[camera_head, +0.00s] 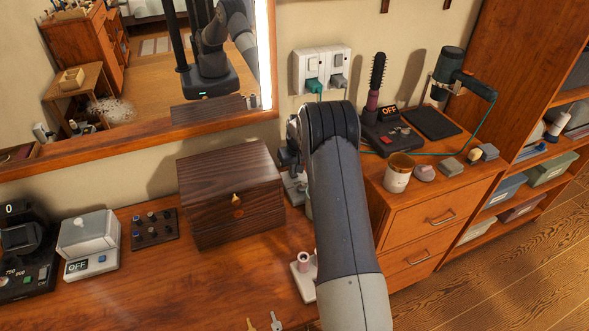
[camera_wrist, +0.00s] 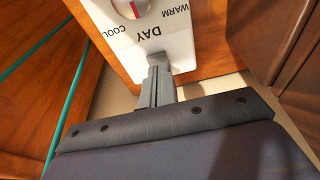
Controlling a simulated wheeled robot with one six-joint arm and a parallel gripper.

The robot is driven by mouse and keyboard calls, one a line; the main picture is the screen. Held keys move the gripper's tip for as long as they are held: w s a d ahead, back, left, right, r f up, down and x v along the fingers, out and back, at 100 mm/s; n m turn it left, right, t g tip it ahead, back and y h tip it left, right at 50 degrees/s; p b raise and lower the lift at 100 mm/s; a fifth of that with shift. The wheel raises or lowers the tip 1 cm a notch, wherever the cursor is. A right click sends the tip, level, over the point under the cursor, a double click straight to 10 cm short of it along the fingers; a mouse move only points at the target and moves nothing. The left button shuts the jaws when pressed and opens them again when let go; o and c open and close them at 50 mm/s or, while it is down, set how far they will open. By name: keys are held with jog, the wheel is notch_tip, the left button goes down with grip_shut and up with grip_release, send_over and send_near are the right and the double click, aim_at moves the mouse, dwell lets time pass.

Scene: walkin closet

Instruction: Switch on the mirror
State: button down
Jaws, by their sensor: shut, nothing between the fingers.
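The mirror (camera_head: 120,75) hangs on the back wall in a wooden frame, with a bright white strip (camera_head: 264,50) along its right side. In the wrist view a white control panel (camera_wrist: 185,45) shows COOL, WARM and DAY upside down, with a round knob (camera_wrist: 130,8) bearing a red mark. My gripper (camera_wrist: 158,68) is shut and empty, its tips over the panel's edge beside the word DAY. I cannot tell whether they touch it. In the head view my arm hides most of the gripper and the panel.
A dark wooden box (camera_head: 230,195) stands close left of my arm. On the right cabinet are a jar (camera_head: 398,172), a brush (camera_head: 375,80) and a hair dryer (camera_head: 460,75) with a teal cord. Wall sockets (camera_head: 322,68) sit above my arm.

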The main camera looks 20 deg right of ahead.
aim_at(295, 177)
jog(key=shift+r, duration=0.1)
jog(key=shift+r, duration=0.25)
jog(key=p+v, duration=0.1)
jog(key=v, duration=0.3)
jog(key=shift+w+r, duration=0.1)
jog(key=s+r+b, duration=0.1)
jog(key=s+r, duration=0.3)
jog(key=r, duration=0.4)
jog(key=shift+s, duration=0.2)
